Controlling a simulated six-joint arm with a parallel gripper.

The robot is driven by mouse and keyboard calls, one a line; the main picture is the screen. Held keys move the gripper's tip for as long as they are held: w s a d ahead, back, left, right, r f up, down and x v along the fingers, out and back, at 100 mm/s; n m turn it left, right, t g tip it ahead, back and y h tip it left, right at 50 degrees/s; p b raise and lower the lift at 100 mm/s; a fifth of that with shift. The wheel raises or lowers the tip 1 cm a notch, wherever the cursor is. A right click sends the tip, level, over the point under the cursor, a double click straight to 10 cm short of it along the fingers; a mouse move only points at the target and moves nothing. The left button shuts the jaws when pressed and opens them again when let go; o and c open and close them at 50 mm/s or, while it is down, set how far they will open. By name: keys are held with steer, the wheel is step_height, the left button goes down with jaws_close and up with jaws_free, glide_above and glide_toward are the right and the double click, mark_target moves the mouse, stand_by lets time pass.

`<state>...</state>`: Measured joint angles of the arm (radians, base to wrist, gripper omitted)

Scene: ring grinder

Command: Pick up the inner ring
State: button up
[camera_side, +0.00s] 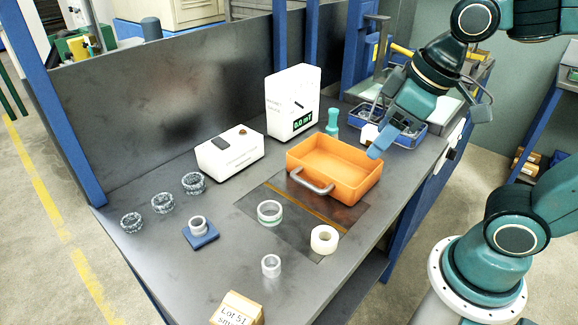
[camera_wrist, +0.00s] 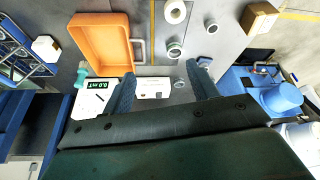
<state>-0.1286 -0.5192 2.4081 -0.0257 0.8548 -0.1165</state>
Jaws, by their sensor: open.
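A small plain grey ring (camera_side: 271,265) stands at the table's front; it also shows in the wrist view (camera_wrist: 212,27). Another grey ring (camera_side: 198,224) sits on a blue block (camera_side: 201,239). A wider ring with a green band (camera_side: 270,212) stands on the dark mat and shows in the wrist view (camera_wrist: 175,50). Which one is the inner ring I cannot tell for sure. My gripper (camera_side: 382,143) is raised near the right end of the orange tray, away from all the rings. In the wrist view its fingers (camera_wrist: 163,85) are apart with nothing held between them.
The orange tray (camera_side: 338,190) stands behind a white roll (camera_side: 324,239). A white meter (camera_side: 294,102), a white box (camera_side: 230,153) and a teal handled piece (camera_side: 333,122) stand behind. Dark rough rings (camera_side: 163,203) line the left. A cardboard box (camera_side: 237,309) is at the front edge.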

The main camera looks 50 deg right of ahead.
steer(key=w+a+f+n+g, duration=0.1)
steer(key=w+a+f+n, duration=0.3)
steer(key=a, duration=0.3)
steer(key=w+a+f+n+g, duration=0.2)
steer(key=w+a+f+n, duration=0.2)
steer(key=a+f, duration=0.2)
steer(key=a, duration=0.2)
steer(key=shift+w+a+n+g+y, duration=0.15)
steer(key=shift+a+n+g+y, duration=0.15)
steer(key=shift+y, duration=0.1)
glide_above(271, 262)
steer(key=shift+s+d+f, duration=0.1)
steer(key=shift+d+f, duration=0.05)
steer(key=shift+f, duration=1.25)
steer(key=shift+s+d+f, duration=0.1)
steer(key=shift+d+f, duration=0.05)
steer(key=shift+f, duration=1.3)
steer(key=shift+s+d+f, duration=0.1)
steer(key=shift+d+f, duration=0.05)
steer(key=shift+f, duration=1.25)
steer(key=shift+f, duration=0.1)
steer(key=shift+w+a+f, duration=0.15)
steer(key=shift+a+f, duration=0.05)
steer(key=shift+f, duration=1.05)
steer(key=shift+w+a+f, duration=0.1)
steer(key=shift+a+f, duration=0.05)
steer(key=shift+f, duration=1.05)
steer(key=shift+c, duration=0.2)
steer(key=c, duration=1.1)
